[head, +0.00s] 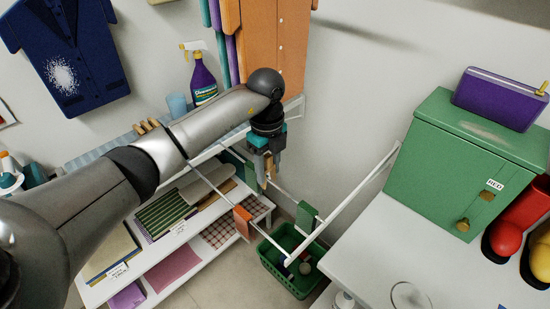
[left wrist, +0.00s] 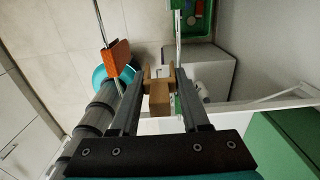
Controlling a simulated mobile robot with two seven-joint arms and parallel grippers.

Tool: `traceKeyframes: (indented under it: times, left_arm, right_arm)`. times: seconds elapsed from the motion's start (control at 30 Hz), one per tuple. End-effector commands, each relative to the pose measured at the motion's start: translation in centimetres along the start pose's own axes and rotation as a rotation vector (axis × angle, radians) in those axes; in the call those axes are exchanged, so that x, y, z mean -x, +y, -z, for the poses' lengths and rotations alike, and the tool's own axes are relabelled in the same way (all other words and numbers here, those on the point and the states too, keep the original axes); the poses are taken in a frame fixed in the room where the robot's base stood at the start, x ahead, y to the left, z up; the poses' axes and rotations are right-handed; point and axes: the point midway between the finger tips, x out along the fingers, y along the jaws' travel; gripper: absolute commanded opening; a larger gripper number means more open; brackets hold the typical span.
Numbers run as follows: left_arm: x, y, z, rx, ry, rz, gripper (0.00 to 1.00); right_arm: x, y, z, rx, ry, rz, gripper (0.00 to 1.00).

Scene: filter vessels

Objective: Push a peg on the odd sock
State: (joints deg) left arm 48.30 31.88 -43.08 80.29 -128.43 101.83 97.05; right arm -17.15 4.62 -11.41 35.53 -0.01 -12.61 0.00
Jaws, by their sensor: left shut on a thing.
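My left gripper (head: 264,172) is shut on a tan wooden peg (head: 269,183). In the left wrist view the peg (left wrist: 160,97) sits between the two fingers, its forked end pointing away from me. The gripper is above a white drying rail frame (head: 281,190). An orange sock (head: 243,222) hangs on the near rail, below and left of the gripper, apart from the peg. It also shows in the left wrist view (left wrist: 118,57). A green sock (head: 306,217) hangs on the other rail; another dark green piece behind the arm is partly hidden. My right gripper is not in view.
A green basket (head: 268,267) stands on the floor below the rails. White shelves (head: 150,278) with folded cloths are at left. A green cabinet (head: 455,135) stands on the white counter at right. More wooden pegs (head: 146,127) lie on the striped shelf.

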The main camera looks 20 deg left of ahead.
Motion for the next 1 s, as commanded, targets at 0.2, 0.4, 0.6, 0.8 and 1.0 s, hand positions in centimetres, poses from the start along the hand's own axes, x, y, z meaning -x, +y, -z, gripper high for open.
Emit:
traceKeyframes:
  times: [0.2, 0.4, 0.6, 0.8, 1.0]
  left_arm:
    - [0.2, 1.9, 0.0, 0.0, -0.001, -0.002, 0.0]
    - [0.1, 3.5, 0.0, 0.0, -0.001, 0.0, 0.0]
    - [0.2, 5.1, 0.0, 0.0, -0.001, -0.001, 0.0]
    - [0.1, 6.7, 0.0, -0.001, -0.001, -0.001, 0.0]
    - [0.1, 8.3, 0.0, 0.0, -0.001, -0.001, 0.0]
  right_arm:
    - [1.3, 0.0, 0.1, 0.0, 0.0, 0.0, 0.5]
    - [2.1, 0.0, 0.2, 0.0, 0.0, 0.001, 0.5]
    - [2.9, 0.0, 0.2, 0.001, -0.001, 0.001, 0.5]
    - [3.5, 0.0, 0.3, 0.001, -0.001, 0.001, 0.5]
    - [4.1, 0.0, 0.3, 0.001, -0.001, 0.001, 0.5]
